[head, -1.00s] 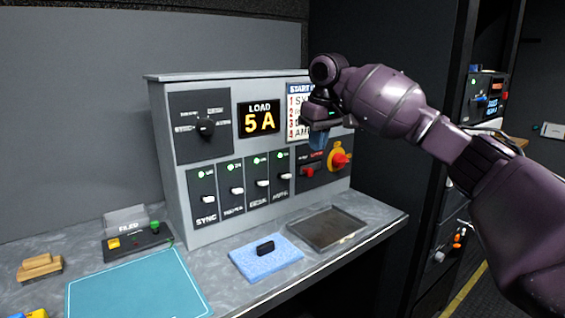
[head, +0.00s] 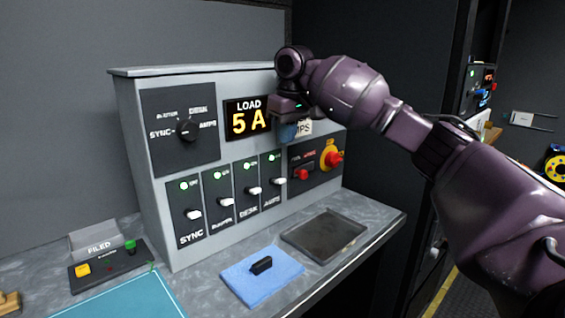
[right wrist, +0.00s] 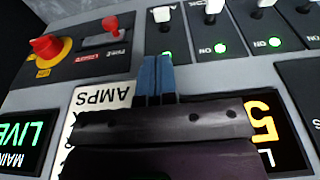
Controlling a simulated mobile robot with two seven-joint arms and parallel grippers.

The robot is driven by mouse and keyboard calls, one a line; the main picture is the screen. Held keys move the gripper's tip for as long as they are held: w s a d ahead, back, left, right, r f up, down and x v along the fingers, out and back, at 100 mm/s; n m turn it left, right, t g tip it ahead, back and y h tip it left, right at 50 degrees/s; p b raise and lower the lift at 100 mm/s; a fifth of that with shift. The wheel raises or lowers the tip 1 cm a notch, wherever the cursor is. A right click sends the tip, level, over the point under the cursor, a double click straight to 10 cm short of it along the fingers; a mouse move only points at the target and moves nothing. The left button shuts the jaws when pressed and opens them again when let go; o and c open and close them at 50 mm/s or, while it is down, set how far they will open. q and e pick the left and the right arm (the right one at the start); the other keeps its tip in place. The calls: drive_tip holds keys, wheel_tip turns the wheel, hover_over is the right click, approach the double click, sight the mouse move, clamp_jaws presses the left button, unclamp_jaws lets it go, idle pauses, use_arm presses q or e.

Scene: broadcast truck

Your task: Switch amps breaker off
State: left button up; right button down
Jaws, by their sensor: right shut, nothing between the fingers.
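The amps breaker (head: 279,181) is the rightmost of the row of white-levered breakers on the grey console, with a green light above it. In the right wrist view, which is upside down, its white lever (right wrist: 163,14) is at the top centre, and its green light glows just beyond my fingertips. My right gripper (head: 288,131) is in front of the console, above the amps breaker and right of the load display. Its blue fingers (right wrist: 154,66) are shut and empty, apart from the lever. My left gripper is not in view.
The load display (head: 247,118) reads 5 A. A selector knob (head: 187,130) is to its left. A red-on-yellow knob (head: 333,158) and a red switch (head: 303,174) sit right of the breakers.

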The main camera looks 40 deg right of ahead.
sight(281, 179)
drive_tip(key=f+b, duration=0.1)
drive_tip(key=f, duration=0.2)
drive_tip(key=w+f+b, duration=0.1)
drive_tip(key=f, duration=0.6)
drive_tip(key=shift+w+b, duration=0.3)
drive_tip(key=shift+b, duration=0.1)
drive_tip(key=shift+r, duration=0.1)
